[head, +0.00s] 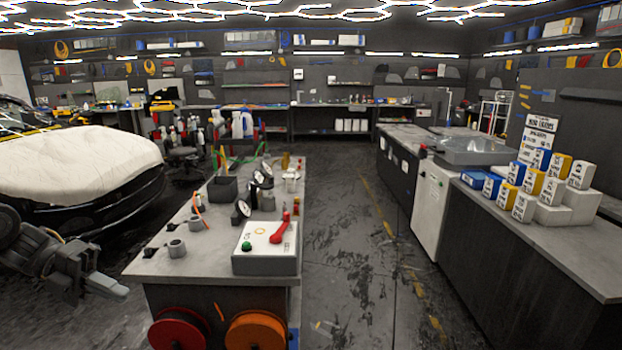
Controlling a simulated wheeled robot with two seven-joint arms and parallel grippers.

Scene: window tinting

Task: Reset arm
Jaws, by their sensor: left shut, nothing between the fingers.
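My left gripper (108,287) shows at the lower left in the head view. It is shut with nothing between its fingers. It hangs in front of the covered car and to the left of the workbench (190,263), apart from both. My right gripper is out of view.
On the workbench stand a white box with a red handle (265,247), a dark bin (223,188) and several bottles. A car under a white cover (75,160) is on the left. A counter with stacked small boxes (542,172) is on the right.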

